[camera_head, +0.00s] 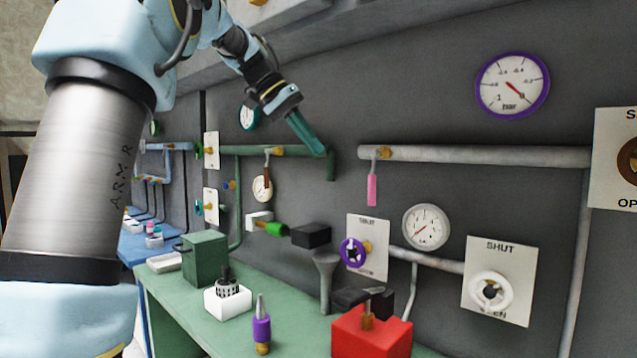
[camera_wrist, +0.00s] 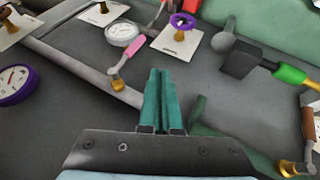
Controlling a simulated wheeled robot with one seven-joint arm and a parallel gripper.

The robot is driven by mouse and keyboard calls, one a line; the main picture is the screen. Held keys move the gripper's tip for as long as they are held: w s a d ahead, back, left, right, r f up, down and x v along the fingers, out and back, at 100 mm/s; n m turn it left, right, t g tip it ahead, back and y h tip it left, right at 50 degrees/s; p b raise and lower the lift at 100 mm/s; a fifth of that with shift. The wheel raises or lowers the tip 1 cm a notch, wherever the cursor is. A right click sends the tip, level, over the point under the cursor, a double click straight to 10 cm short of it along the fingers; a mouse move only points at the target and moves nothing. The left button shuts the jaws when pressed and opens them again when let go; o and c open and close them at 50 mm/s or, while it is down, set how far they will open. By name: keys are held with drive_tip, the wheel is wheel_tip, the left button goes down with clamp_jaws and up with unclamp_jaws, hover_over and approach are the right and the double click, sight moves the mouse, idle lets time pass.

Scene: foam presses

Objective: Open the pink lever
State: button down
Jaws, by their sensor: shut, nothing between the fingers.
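The pink lever (camera_head: 372,188) hangs down from a brass valve on the grey pipe (camera_head: 470,154) in the head view. In the wrist view the pink lever (camera_wrist: 133,47) lies up and to the left of the fingertips, with its brass pivot (camera_wrist: 118,84) on the pipe. My gripper (camera_head: 318,149) is in front of the wall, left of the pink lever and a little above it. Its teal fingers (camera_wrist: 159,72) are shut and empty, and they are apart from the lever.
A purple wheel (camera_head: 353,252) and a white wheel (camera_head: 491,292) sit on plates below. A brown lever (camera_head: 267,175) hangs on the green pipe to the left. Gauges (camera_head: 425,226) are on the wall. A red box (camera_head: 371,335) stands on the green bench.

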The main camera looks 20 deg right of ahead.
sight(372, 181)
drive_tip(key=shift+w+a, duration=0.1)
drive_tip(key=shift+a, duration=0.05)
drive_tip(key=s+d+f+p, duration=0.3)
drive_tip(key=s+d+f, duration=0.1)
drive_tip(key=d+f, duration=0.4)
drive_tip(key=shift+s+d+p, duration=0.15)
drive_tip(key=shift+d+p, duration=0.15)
drive_tip(key=shift+d, duration=0.05)
